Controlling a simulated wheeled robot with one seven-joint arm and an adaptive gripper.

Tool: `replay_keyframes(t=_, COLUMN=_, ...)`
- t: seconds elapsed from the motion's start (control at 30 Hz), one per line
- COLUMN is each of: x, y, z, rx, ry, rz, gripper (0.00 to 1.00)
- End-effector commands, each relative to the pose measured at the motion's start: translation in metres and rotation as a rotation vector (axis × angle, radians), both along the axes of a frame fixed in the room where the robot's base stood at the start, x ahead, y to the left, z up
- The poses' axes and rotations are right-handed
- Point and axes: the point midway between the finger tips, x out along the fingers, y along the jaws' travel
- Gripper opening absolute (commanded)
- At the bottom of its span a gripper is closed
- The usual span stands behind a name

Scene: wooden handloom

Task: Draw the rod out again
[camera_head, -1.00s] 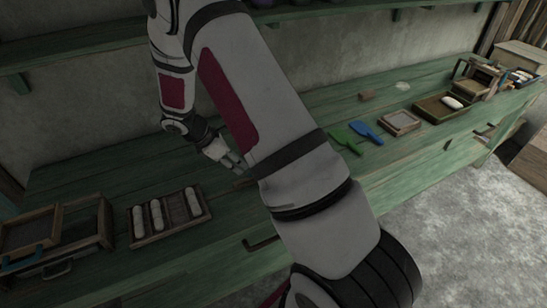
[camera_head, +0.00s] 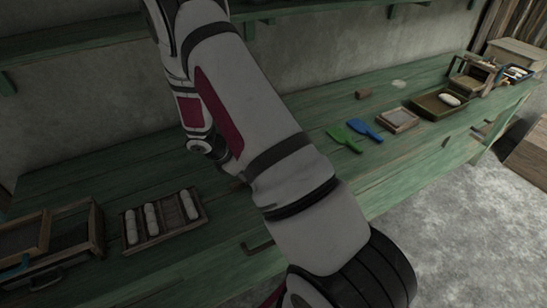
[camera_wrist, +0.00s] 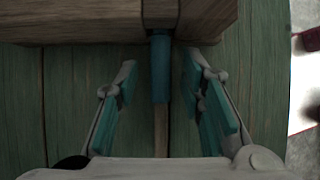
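In the wrist view a short teal rod (camera_wrist: 160,66) juts from the underside of a wooden frame (camera_wrist: 75,22), below a small wooden block (camera_wrist: 160,12). The rod's other end is hidden in or behind the wood. My gripper (camera_wrist: 159,80) is open, with one teal-padded finger on each side of the rod. A gap shows between the rod and each pad. In the head view my own arm hides the gripper and the rod.
A tray with several white rolls (camera_head: 125,218) and wooden frames (camera_head: 98,226) stand at the left of the green bench (camera_head: 300,113). Green (camera_head: 346,140) and blue (camera_head: 366,131) paddles, a small wooden tray (camera_head: 413,119) and a larger tray (camera_head: 424,101) lie to the right.

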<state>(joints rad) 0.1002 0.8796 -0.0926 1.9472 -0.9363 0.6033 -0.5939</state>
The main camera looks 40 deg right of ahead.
Motion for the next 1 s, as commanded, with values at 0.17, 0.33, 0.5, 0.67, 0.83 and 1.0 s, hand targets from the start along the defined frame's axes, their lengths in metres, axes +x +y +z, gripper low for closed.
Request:
replay_keyframes(t=0.17, x=0.000, y=0.000, z=0.000, rx=0.000, ry=0.000, rz=0.000, gripper=0.36)
replay_keyframes(t=0.33, x=0.000, y=0.000, z=0.000, rx=0.000, ry=0.000, rz=0.000, gripper=0.02)
replay_keyframes(t=0.5, x=0.000, y=0.000, z=0.000, rx=0.000, ry=0.000, rz=0.000, gripper=0.00)
replay_keyframes(t=0.67, x=0.004, y=0.012, z=0.000, rx=0.001, ry=-0.001, rz=0.003, gripper=0.00)
replay_keyframes(t=0.83, x=0.011, y=0.036, z=0.000, rx=0.001, ry=-0.001, rz=0.005, gripper=0.00)
replay_keyframes(t=1.0, x=0.018, y=0.059, z=0.000, rx=0.001, ry=-0.002, rz=0.003, gripper=0.00)
